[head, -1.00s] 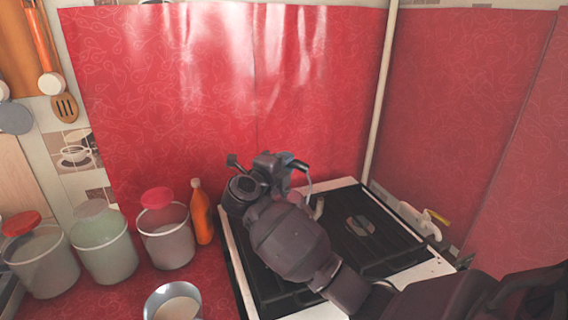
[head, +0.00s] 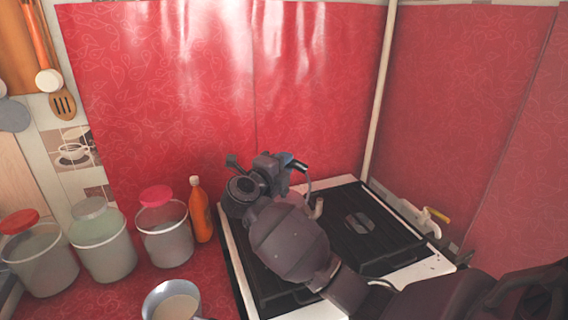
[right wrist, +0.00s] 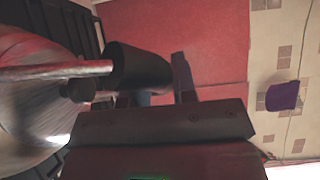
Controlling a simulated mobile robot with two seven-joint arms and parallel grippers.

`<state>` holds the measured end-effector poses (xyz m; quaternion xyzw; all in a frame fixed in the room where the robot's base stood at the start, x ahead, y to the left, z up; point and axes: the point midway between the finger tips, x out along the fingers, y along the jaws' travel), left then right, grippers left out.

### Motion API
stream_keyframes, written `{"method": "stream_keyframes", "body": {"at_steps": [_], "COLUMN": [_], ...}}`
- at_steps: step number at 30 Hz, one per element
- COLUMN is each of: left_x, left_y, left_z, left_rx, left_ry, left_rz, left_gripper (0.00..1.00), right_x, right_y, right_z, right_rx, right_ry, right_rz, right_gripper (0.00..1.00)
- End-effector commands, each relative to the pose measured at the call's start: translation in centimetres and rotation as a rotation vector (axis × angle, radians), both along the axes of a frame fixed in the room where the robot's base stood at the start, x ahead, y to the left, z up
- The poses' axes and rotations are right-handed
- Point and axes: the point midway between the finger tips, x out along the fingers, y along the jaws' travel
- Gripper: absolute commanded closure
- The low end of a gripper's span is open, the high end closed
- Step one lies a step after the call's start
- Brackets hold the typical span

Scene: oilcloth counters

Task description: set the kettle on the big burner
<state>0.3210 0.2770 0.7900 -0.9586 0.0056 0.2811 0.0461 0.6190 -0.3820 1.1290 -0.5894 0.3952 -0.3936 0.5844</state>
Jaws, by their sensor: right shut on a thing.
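The kettle is mostly hidden behind my right arm in the head view; its curved handle (head: 308,183) and spout (head: 319,208) show over the stove. In the right wrist view its shiny metal body (right wrist: 22,105) is at the left, with the black handle grip (right wrist: 138,68) between the fingers. My right gripper (head: 288,163) is shut on that handle. The black stove top (head: 375,243) with white edges lies under and behind the arm. A round burner (head: 359,223) shows at its right back; the arm hides much of the rest. My left gripper is out of view.
Several lidded canisters (head: 103,246) and an orange bottle (head: 199,212) stand left of the stove. A metal pot (head: 171,300) is at the front left. A white pipe (head: 379,95) rises behind the stove, with a yellow-handled valve (head: 437,214) at right.

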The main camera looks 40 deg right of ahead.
Motion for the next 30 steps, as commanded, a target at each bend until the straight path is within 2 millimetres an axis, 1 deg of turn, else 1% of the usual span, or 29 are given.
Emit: {"method": "stream_keyframes", "body": {"at_steps": [11, 12, 17, 18, 26, 30], "left_x": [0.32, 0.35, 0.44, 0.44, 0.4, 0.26], "left_y": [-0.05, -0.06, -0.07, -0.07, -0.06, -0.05], "left_z": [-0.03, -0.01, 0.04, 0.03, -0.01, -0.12], "left_rx": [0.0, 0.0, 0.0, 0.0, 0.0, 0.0], "left_ry": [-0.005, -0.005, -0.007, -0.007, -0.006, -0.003], "left_rz": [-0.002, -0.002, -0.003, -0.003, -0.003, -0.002], "left_gripper": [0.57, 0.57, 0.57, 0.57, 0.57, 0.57], "right_x": [0.01, 0.01, 0.0, 0.0, -0.04, -0.37], "right_y": [0.0, -0.01, -0.01, -0.01, 0.07, 0.96], "right_z": [-0.32, -0.3, -0.35, -0.37, -0.69, -0.67], "right_rx": [-0.003, -0.003, -0.002, -0.002, 0.001, 0.001], "right_ry": [-0.004, -0.004, -0.003, -0.003, 0.004, 0.002], "right_rz": [0.0, 0.0, 0.0, 0.0, 0.0, 0.001], "right_gripper": [1.0, 0.72, 0.47, 0.45, 0.45, 0.45]}}
